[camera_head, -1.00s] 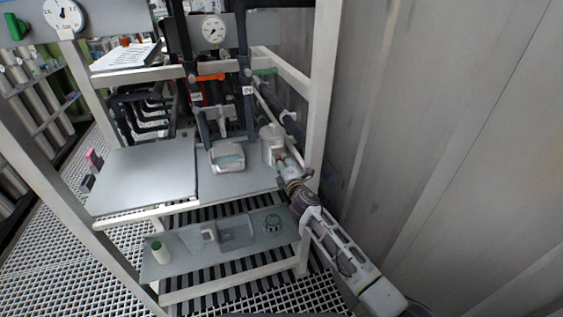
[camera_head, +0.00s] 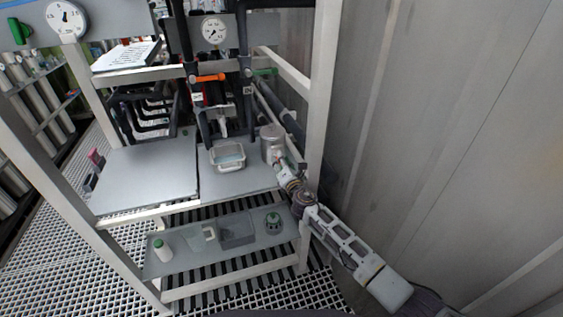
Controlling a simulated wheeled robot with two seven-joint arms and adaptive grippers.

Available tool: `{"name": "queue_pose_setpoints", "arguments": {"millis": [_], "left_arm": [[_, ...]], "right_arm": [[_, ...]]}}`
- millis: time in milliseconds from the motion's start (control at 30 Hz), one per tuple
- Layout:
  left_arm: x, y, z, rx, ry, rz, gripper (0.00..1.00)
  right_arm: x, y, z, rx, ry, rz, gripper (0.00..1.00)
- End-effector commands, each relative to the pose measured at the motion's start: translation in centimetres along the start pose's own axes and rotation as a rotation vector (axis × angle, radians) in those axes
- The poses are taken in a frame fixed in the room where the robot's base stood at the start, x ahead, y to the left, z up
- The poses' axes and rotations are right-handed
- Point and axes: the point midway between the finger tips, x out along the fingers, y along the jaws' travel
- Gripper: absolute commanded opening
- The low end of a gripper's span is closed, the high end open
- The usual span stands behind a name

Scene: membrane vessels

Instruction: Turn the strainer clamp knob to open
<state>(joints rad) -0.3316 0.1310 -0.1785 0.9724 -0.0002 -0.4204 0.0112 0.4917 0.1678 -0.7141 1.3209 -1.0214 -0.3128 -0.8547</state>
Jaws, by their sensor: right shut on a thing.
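The strainer (camera_head: 271,140) is a grey metal cylinder at the right end of the upper shelf, beside the rack's right post. My right arm comes up from the lower right, and my right gripper (camera_head: 279,160) is at the strainer's lower front side. The gripper is shut on a small part there, at the place of the clamp knob; the knob itself is mostly hidden by the fingers. My left gripper does not show.
A clear tub (camera_head: 228,157) stands left of the strainer on the shelf. An orange-handled valve (camera_head: 208,78) and a green-handled valve (camera_head: 264,71) sit above, under a gauge (camera_head: 214,31). A lower shelf (camera_head: 190,254) holds a bottle, containers and a green-topped item. A grey wall (camera_head: 440,130) bounds the right.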

Motion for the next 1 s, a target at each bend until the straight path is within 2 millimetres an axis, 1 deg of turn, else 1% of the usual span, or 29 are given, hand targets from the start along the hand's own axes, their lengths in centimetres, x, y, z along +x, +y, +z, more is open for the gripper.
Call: {"name": "queue_pose_setpoints", "arguments": {"millis": [300,333,500,867,1000], "left_arm": [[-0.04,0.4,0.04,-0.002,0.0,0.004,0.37],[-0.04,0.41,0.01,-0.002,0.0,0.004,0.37],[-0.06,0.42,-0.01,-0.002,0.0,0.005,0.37],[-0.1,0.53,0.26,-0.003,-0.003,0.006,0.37],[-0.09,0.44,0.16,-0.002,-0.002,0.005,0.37]], "right_arm": [[-0.06,-0.13,-0.22,-0.002,0.003,-0.001,0.06],[-0.06,-0.13,-0.22,-0.001,0.003,-0.001,0.31],[-0.04,-0.09,-0.15,-0.001,0.002,-0.001,0.51],[-0.06,-0.05,-0.04,-0.001,0.001,0.0,0.51],[-0.35,-0.06,-0.01,-0.001,0.0,0.0,0.51]]}}
